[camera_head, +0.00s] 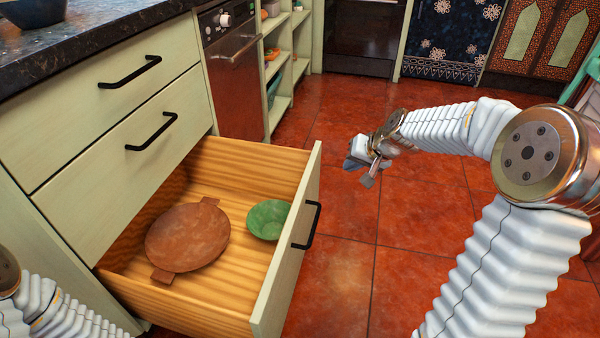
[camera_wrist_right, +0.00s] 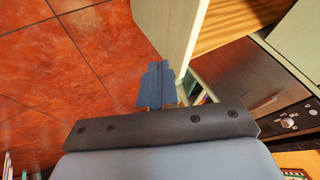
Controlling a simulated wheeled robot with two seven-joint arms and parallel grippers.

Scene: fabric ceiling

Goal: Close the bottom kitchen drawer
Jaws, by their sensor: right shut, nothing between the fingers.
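The bottom kitchen drawer (camera_head: 285,245) is pulled far out, with a pale green front and a black handle (camera_head: 307,225). A round brown board (camera_head: 187,237) and a green bowl (camera_head: 268,219) lie inside it. My right gripper (camera_head: 366,167) is shut and empty, in the air to the right of the drawer front and apart from it. In the right wrist view the shut fingers (camera_wrist_right: 155,86) point toward the edge of the drawer front (camera_wrist_right: 168,28). My left arm shows at the lower left, but its gripper is out of view.
Two shut drawers (camera_head: 120,90) sit above, under a dark countertop (camera_head: 90,32). A dishwasher (camera_head: 235,70) and open shelves (camera_head: 283,60) stand beyond. The red tiled floor (camera_head: 420,220) right of the drawer is clear apart from my right arm.

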